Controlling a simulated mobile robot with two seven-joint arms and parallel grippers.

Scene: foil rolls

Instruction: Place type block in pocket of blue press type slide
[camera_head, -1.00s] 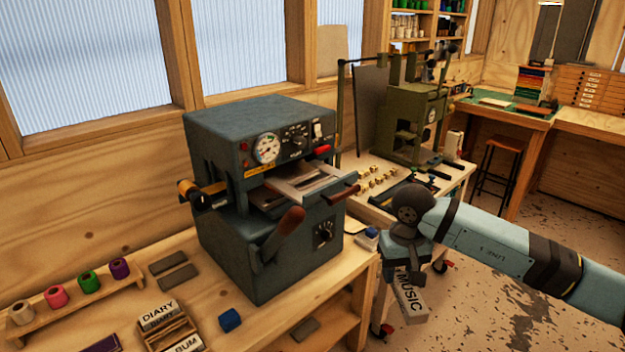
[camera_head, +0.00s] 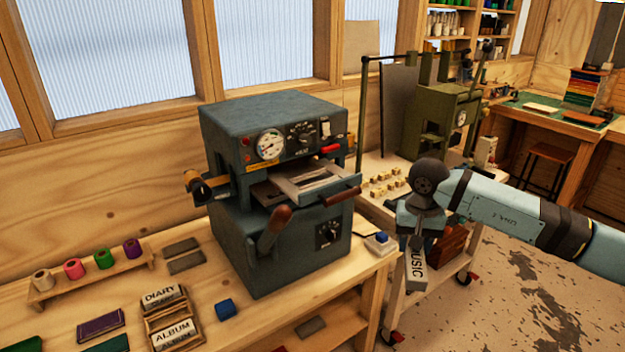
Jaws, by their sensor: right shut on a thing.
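The blue press (camera_head: 275,185) stands on the wooden bench, with a gauge and knobs on its front. Its type slide (camera_head: 312,181) sticks out at the front right, with a dark recess in its top and a brown handle. My right gripper (camera_head: 416,238) hangs to the right of the press, beyond the bench's right end. It is shut on a grey type block marked "MUSIC" (camera_head: 415,270), which hangs tilted below it. Two more type blocks, "DIARY" (camera_head: 163,297) and "ALBUM" (camera_head: 174,334), sit in a wooden rack on the bench. My left gripper is not in view.
A green press (camera_head: 440,125) stands on a cart behind my right arm, with several small brass pieces (camera_head: 385,186) beside it. Foil rolls (camera_head: 103,258) stand on a holder at left.

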